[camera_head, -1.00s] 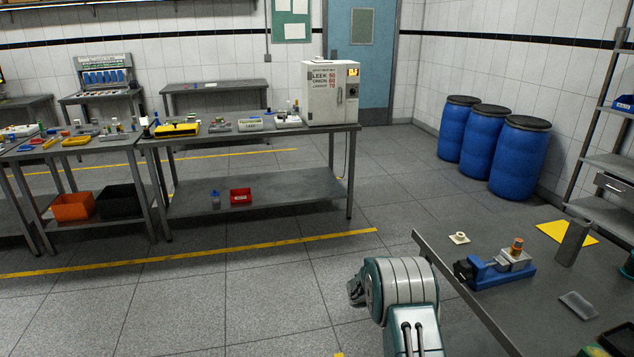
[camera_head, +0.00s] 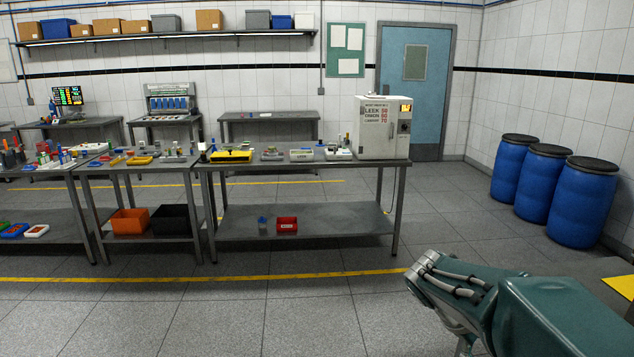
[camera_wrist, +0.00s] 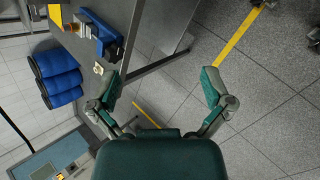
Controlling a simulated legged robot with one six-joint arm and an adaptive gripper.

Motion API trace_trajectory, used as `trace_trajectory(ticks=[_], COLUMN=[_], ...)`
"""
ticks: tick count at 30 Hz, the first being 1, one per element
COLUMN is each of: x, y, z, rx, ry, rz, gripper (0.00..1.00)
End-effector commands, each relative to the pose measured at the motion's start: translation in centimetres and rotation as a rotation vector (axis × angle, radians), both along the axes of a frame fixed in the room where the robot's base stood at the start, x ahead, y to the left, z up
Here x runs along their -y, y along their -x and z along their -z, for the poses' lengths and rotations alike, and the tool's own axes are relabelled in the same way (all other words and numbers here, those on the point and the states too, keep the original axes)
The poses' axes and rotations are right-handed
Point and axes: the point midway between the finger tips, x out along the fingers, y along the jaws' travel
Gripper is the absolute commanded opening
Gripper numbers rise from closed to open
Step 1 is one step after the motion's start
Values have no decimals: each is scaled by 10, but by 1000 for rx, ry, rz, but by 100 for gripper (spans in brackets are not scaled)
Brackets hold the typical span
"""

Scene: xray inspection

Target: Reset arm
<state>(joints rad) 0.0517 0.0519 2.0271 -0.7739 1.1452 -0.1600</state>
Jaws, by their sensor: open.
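My gripper (camera_wrist: 161,84) shows in the wrist view with its two green fingers spread wide apart. Nothing is between them, and only floor and a table edge show beyond. In the head view my green arm (camera_head: 500,300) reaches in from the lower right, above the floor. I cannot make out the gripper's fingers in that view.
A grey workbench (camera_wrist: 154,28) with a blue vise (camera_wrist: 101,33) and a small pale part (camera_wrist: 98,69) shows in the wrist view. In the head view, a long table (camera_head: 300,168) carries a white cabinet (camera_head: 378,128). Blue barrels (camera_head: 580,205) stand right. Open floor lies ahead.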

Motion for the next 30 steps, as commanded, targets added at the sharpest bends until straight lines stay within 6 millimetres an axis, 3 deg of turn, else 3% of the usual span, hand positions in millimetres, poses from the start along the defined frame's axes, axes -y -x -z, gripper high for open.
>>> trace_trajectory(ticks=[6, 18, 24, 30], x=[-40, -114, -137, -143], y=[52, 133, 156, 160], z=[-17, -26, -25, -24], rx=[185, 499, 599, 617], ry=[-207, -607, -754, -787], rz=[80, 217, 266, 279], gripper=[100, 100, 100, 100])
